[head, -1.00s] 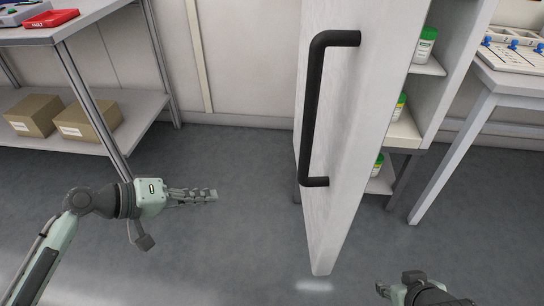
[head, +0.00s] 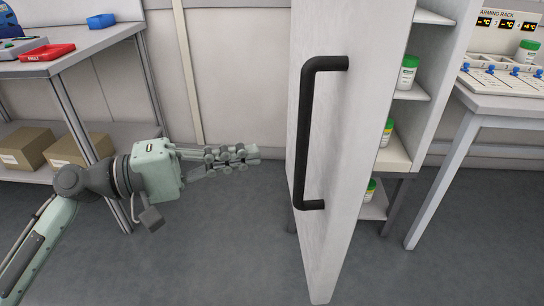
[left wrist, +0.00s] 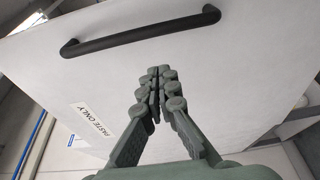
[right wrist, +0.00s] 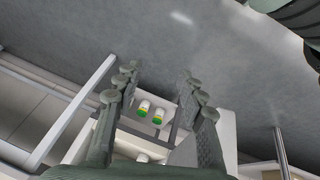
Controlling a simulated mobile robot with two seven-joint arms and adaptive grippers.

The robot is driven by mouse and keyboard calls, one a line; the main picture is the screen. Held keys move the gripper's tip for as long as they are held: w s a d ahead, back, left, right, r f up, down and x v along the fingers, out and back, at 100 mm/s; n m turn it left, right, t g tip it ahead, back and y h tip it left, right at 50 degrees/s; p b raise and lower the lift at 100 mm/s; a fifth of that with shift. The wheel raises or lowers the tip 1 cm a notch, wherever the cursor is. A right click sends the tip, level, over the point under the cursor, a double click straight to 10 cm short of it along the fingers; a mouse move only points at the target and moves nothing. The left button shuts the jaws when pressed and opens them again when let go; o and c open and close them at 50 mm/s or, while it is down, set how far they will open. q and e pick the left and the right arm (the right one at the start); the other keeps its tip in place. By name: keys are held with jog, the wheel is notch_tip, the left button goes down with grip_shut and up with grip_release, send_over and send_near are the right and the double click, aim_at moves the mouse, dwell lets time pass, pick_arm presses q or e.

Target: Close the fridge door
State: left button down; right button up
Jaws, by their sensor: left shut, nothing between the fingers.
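The white fridge door (head: 340,170) stands open, seen nearly edge-on in the middle of the head view. Its black bar handle (head: 306,130) is on the left-facing side. My left gripper (head: 255,155) is shut and empty, to the left of the door and apart from the handle in the head view. In the left wrist view the fingertips (left wrist: 158,72) point at the door face (left wrist: 230,70), below the handle (left wrist: 140,32). The fridge's shelves (head: 408,92) hold several green-capped jars. My right gripper (right wrist: 155,80) is open and empty in its wrist view, with jars beyond it.
A shelf table (head: 80,50) with a red tray (head: 47,52) and cardboard boxes stands at the left. A white table (head: 500,92) with a rack panel stands at the right. The grey floor (head: 220,250) left of the door is clear.

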pick_arm(q)
jog(key=shift+s+d+p, duration=0.15)
jog(key=shift+s+d, duration=0.05)
jog(key=shift+d, duration=0.6)
jog(key=shift+s+d+p, duration=0.15)
jog(key=shift+s+d, duration=0.1)
jog(key=shift+d, duration=0.55)
jog(key=shift+s+d+p, duration=0.15)
jog(key=shift+s+d, duration=0.05)
jog(key=shift+d, duration=0.6)
pick_arm(e)
jog(key=shift+s+d+f+g, duration=0.25)
jog(key=shift+f+g, duration=0.05)
jog(key=shift+f, duration=0.25)
jog(key=shift+s+d+f+g, duration=0.25)
jog(key=shift+f+g, duration=0.05)
jog(key=shift+f, duration=0.25)
